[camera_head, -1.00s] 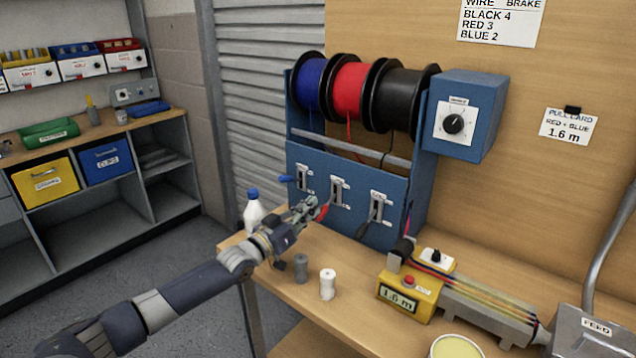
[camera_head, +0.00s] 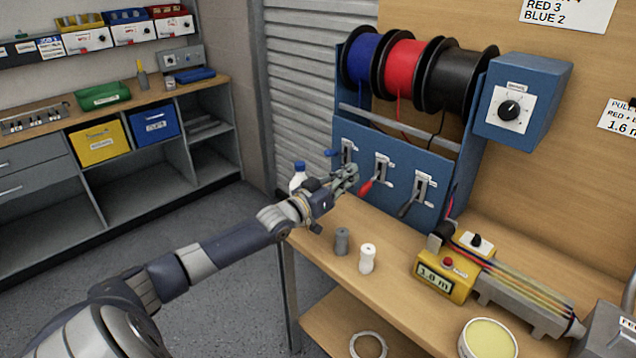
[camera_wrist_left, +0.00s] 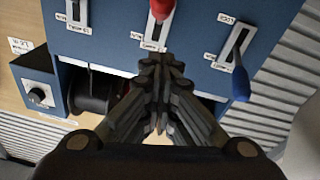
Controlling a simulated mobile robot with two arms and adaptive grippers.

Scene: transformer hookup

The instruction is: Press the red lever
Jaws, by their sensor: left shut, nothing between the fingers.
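The red lever (camera_head: 366,187) is the middle one of three on the blue panel below the wire spools; its handle slants down and out to the left. It also shows at the top edge of the left wrist view (camera_wrist_left: 160,10). My left gripper (camera_head: 350,175) is shut and empty, just left of the red handle, between it and the blue lever (camera_head: 330,153). In the left wrist view, the closed fingertips (camera_wrist_left: 161,60) point at the panel with a small gap in the picture to the red handle. I cannot judge the depth. My right gripper is out of view.
A black lever (camera_head: 408,208) is right of the red one. A white bottle with a blue cap (camera_head: 299,177) stands behind my left wrist. Grey (camera_head: 342,240) and white (camera_head: 367,258) spools stand on the bench front. A yellow meter (camera_head: 445,277) is at the right.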

